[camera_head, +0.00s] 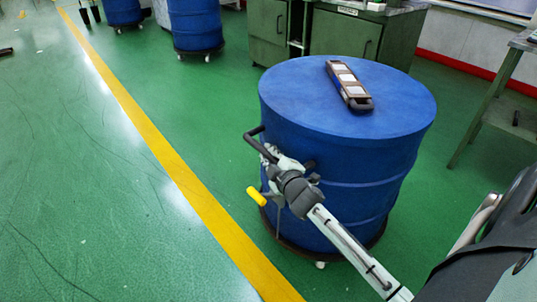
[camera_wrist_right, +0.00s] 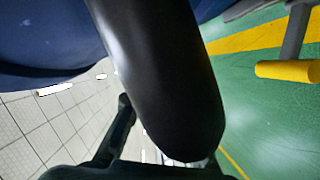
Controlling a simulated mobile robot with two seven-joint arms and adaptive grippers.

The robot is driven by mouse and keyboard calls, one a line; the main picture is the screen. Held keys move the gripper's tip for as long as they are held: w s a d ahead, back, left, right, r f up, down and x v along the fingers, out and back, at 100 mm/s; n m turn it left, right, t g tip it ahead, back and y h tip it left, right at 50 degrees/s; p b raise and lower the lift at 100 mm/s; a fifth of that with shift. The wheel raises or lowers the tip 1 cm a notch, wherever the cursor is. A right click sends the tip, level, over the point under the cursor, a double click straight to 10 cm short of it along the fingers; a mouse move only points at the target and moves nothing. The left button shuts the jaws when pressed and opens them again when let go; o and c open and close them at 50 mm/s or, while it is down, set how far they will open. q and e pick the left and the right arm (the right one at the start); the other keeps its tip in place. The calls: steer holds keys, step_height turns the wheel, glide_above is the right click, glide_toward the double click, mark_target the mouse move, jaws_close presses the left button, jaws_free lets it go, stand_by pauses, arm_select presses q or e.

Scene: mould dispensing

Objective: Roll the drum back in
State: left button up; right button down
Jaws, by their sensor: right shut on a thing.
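The blue drum (camera_head: 345,150) stands upright on a dark wheeled base (camera_head: 375,238), at the centre right of the head view. A black bar handle (camera_head: 250,143) sticks out from its left side. My right gripper (camera_head: 272,154) is at this handle and shut on it. In the right wrist view the handle (camera_wrist_right: 160,75) fills the middle, with the drum's blue side (camera_wrist_right: 45,40) at upper left. A yellow-tipped lever (camera_head: 257,197) shows below the gripper, and also in the wrist view (camera_wrist_right: 287,70). My left gripper is out of view.
A brown-and-white device (camera_head: 348,84) lies on the drum's lid. Green cabinets (camera_head: 350,35) stand behind, a green bench (camera_head: 490,105) at right. More blue drums (camera_head: 196,25) stand at upper left.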

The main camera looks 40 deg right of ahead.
mark_target(293, 140)
steer(key=shift+d, duration=0.35)
arm_select(q)
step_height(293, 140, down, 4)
steer(key=p, duration=0.2)
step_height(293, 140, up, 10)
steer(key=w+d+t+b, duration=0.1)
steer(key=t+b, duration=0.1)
steer(key=b, duration=0.3)
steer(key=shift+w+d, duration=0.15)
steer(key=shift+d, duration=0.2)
arm_select(e)
steer(key=w+d, duration=0.2)
steer(key=d, duration=3)
steer(key=shift+w+d+r, duration=0.25)
steer(key=shift+d, duration=0.1)
